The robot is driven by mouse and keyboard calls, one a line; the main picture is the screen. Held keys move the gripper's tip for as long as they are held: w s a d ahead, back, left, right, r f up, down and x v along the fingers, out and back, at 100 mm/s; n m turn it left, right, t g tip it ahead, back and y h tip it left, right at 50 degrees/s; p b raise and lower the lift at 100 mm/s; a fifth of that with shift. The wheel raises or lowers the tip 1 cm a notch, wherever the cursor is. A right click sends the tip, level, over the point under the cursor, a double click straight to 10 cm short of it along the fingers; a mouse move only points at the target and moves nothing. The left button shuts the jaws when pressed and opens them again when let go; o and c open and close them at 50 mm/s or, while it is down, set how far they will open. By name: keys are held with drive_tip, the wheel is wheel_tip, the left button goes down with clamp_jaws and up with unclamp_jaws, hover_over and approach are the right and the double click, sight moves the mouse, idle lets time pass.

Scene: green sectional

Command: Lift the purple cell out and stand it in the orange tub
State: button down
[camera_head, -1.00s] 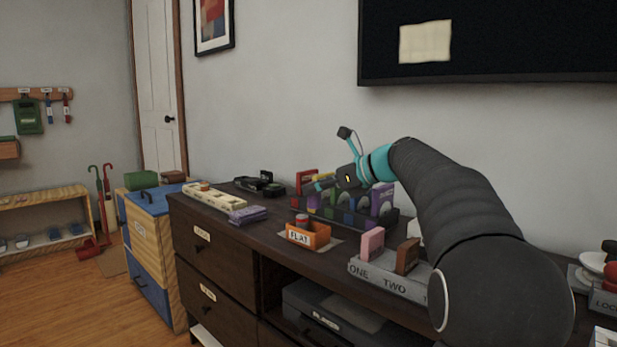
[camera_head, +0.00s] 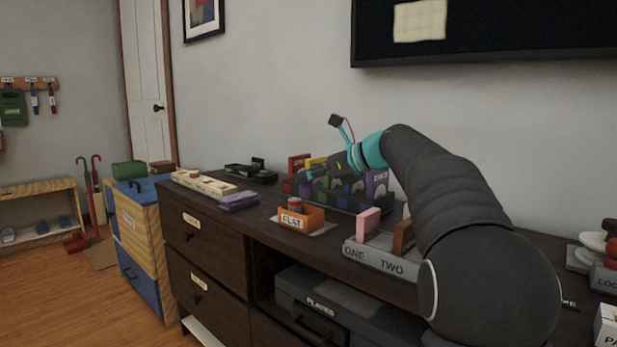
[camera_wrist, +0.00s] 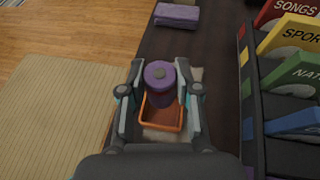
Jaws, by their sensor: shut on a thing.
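The purple cell (camera_wrist: 160,74), a cylinder with a grey tip, stands between the fingers of my gripper (camera_wrist: 160,84) in the wrist view. My gripper is shut on it. The orange tub (camera_wrist: 163,124) appears below and just nearer in that view, with the cell overlapping its far part. I cannot tell the cell's height above it. In the head view the orange tub (camera_head: 301,220), labelled FLAT, sits on the dresser with a red-topped cylinder (camera_head: 294,204) at its back. The purple cell cannot be made out in the head view.
A rack of coloured upright cases (camera_wrist: 290,75) stands right of the tub in the wrist view. A purple folded stack (camera_head: 238,201) and a cream tray (camera_head: 203,184) lie left of the tub in the head view. A grey slotted holder (camera_head: 377,259) is at its right.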

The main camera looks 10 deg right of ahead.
sight(296, 206)
drive_tip(key=shift+f+b, duration=1.5)
drive_tip(key=shift+f, duration=1.8)
drive_tip(key=c, duration=0.7)
unclamp_jaws()
drive_tip(key=shift+c, duration=0.2)
drive_tip(key=v, duration=1.2)
